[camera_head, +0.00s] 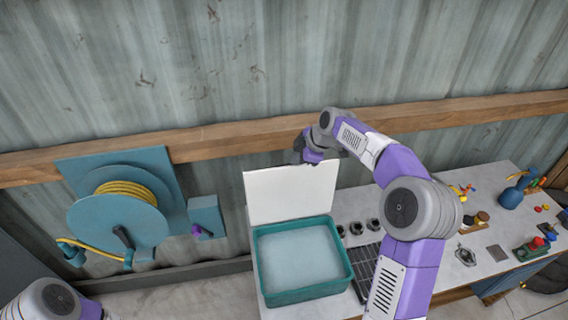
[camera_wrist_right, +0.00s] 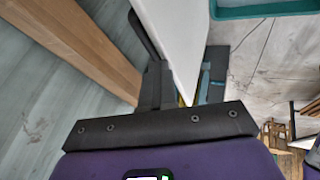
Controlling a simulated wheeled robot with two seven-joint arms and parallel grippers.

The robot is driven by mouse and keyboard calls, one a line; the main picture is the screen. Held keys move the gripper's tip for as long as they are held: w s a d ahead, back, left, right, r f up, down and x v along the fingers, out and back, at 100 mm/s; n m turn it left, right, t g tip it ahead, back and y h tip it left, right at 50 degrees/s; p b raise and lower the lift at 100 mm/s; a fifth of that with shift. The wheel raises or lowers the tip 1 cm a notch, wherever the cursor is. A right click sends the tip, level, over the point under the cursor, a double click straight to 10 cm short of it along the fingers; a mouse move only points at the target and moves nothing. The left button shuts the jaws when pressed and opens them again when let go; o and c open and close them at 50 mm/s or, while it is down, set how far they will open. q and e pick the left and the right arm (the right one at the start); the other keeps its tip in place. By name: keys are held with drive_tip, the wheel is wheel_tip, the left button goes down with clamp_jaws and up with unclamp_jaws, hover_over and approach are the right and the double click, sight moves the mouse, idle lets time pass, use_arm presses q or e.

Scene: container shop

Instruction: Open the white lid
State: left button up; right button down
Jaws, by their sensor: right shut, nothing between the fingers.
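The white lid (camera_head: 290,195) stands raised, close to upright, along the back edge of a teal box (camera_head: 300,296) in the head view. The box is open at the top and shows a pale, flat inside. My right gripper (camera_head: 303,151) is at the lid's top edge, on its wall side, shut and holding nothing. In the right wrist view the lid (camera_wrist_right: 178,35) runs close beside the dark fingers (camera_wrist_right: 155,80); whether they touch it is unclear. Part of my left arm shows at the lower left, but its gripper is out of view.
A wooden rail (camera_head: 230,135) runs along the corrugated wall just behind the lid. A teal hose reel (camera_head: 120,215) hangs at left. Dark cups (camera_head: 357,228) and a black rack (camera_head: 367,270) sit right of the box.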

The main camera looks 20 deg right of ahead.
drive_tip(key=f, duration=0.2)
drive_tip(key=s+f+g, duration=0.1)
drive_tip(key=shift+a+f, duration=0.1)
drive_tip(key=shift+a, duration=0.25)
wheel_tip(320, 180, up, 12)
drive_tip(key=r+p, duration=0.1)
drive_tip(key=p, duration=0.5)
hover_over(292, 173)
drive_tip(key=s+d, duration=0.2)
drive_tip(key=d, duration=0.3)
drive_tip(key=shift+a+f+t, duration=0.1)
drive_tip(key=shift+f+t, duration=0.15)
drive_tip(key=shift+t, duration=0.15)
